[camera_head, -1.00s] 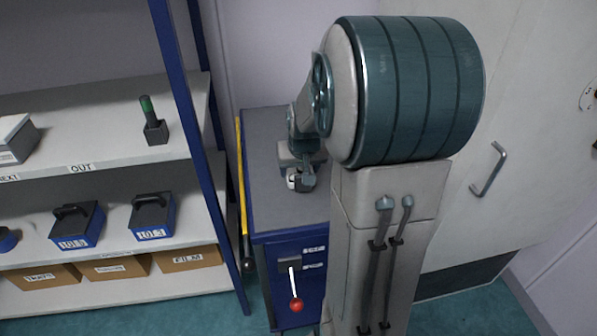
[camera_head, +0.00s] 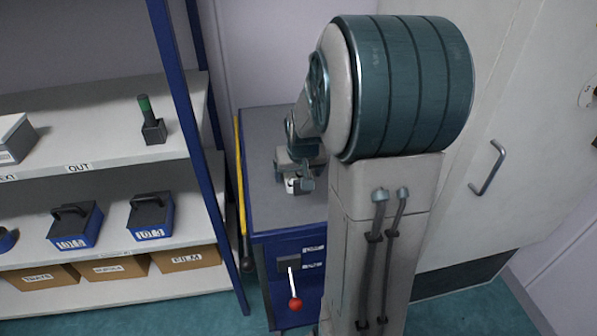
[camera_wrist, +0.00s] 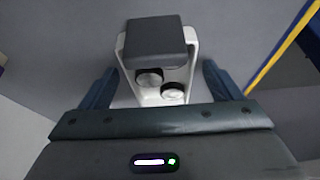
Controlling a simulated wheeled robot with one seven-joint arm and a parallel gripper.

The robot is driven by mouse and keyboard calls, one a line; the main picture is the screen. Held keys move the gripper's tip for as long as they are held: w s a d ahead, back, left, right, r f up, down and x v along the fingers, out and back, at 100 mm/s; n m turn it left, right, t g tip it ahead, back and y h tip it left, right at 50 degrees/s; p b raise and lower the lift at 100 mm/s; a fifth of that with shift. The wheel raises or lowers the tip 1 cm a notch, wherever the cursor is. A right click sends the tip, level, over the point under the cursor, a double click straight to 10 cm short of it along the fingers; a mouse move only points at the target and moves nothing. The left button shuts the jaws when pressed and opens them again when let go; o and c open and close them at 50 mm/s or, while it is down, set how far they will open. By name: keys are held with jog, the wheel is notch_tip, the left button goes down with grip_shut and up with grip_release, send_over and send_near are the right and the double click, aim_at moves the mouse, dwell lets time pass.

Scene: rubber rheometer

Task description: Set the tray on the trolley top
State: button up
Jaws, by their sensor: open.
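The tray (camera_wrist: 190,62) is small and white, with a dark grey block and two round, light-topped pieces in it. In the wrist view it lies between and beyond the fingers of my gripper (camera_wrist: 160,85), which are spread with a gap on each side. The trolley top (camera_head: 265,150) is grey with a dark blue rim. In the head view the tray (camera_head: 291,186) appears to sit on it near the front, largely hidden by my gripper (camera_head: 298,174). I cannot tell from these views whether a finger touches the tray.
A yellow bar (camera_head: 241,180) runs along the trolley's left side. A red-knobbed lever (camera_head: 294,300) is on its front. A shelf rack (camera_head: 90,170) with labelled boxes stands at left, its blue post close to the trolley. A pale door (camera_head: 520,130) with a handle is at right.

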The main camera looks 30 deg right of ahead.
jog(key=p+v, duration=0.1)
jog(key=v, duration=1.1)
jog(key=shift+a, duration=0.1)
jog(key=s+a+f+n+g+y, duration=0.1)
jog(key=s+a+f+n+g, duration=0.1)
jog(key=s+a, duration=1)
jog(key=s+f+n, duration=0.1)
jog(key=s, duration=0.1)
jog(key=shift+s+a, duration=0.25)
jog(key=shift+a, duration=0.15)
